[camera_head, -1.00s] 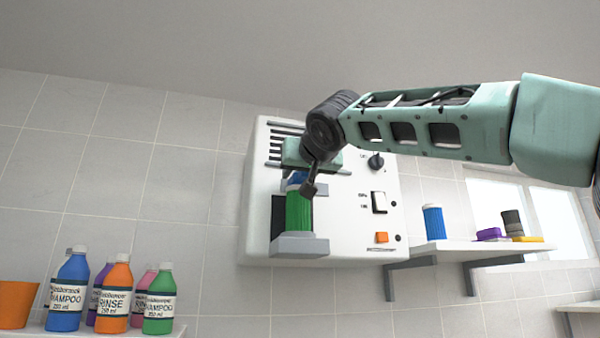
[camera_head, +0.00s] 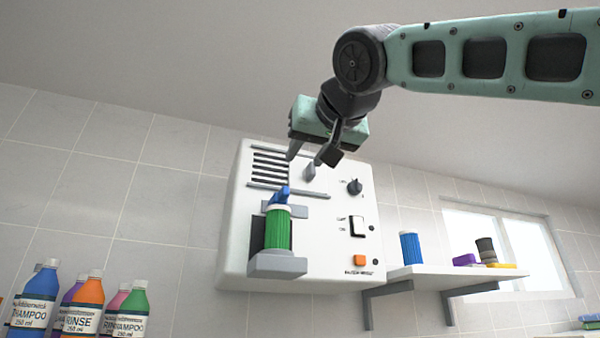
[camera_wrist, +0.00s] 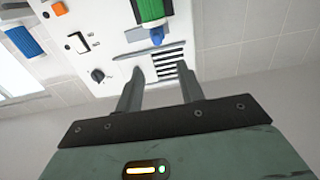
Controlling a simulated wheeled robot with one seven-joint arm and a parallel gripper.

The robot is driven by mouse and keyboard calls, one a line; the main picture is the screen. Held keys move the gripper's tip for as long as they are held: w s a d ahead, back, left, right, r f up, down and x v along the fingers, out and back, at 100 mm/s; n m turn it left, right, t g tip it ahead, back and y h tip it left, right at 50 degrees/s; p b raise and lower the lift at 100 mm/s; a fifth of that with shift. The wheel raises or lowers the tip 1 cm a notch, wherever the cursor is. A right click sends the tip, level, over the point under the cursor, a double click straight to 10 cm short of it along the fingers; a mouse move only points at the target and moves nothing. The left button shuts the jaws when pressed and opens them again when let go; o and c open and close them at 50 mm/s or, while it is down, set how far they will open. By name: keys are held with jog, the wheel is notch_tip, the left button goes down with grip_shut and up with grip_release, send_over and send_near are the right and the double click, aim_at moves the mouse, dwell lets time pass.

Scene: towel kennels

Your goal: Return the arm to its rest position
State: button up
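My gripper (camera_head: 315,156) is up in front of the top of the white wall unit (camera_head: 228,262), above a green cylinder with a blue top (camera_head: 278,232). The green cylinder stands upright in the unit's grey holder (camera_head: 277,265), apart from my gripper. In the wrist view my gripper (camera_wrist: 146,75) shows two fingers spread apart with nothing between them. The green cylinder (camera_wrist: 150,10) and its blue tip lie beyond the fingertips there. My arm extends to the upper right in the head view.
The unit has a black knob (camera_head: 355,187), a switch (camera_head: 357,226) and an orange button (camera_head: 359,260). A wall shelf (camera_head: 440,274) at right bears a blue cylinder (camera_head: 411,248). Several bottles, one a blue shampoo (camera_head: 36,300), stand at lower left. Space above the unit is clear.

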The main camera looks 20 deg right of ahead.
jog(key=shift+s, duration=0.3)
dwell(0.5)
jog(key=w+a+f+n+g+y+p, duration=0.1)
jog(key=a+f+n+g, duration=0.15)
jog(key=f, duration=0.85)
jog(key=w+a+f+n+g+y, duration=0.1)
jog(key=w+a+f+g, duration=0.15)
jog(key=f, duration=0.85)
jog(key=a+f+n+g+p, duration=0.15)
jog(key=a+f+g, duration=0.25)
jog(key=f, duration=0.7)
jog(key=s+f+n+g, duration=0.15)
jog(key=s+f, duration=0.25)
jog(key=f, duration=0.4)
jog(key=s+f+g, duration=0.3)
jog(key=f, duration=0.6)
jog(key=s+d+f+n+g+h, duration=0.1)
jog(key=s+d+f+g, duration=0.3)
jog(key=s+f, duration=0.9)
jog(key=shift+s+d+f, duration=0.2)
jog(key=shift+s+d, duration=0.15)
jog(key=shift+d, duration=0.75)
jog(key=shift+g, duration=0.25)
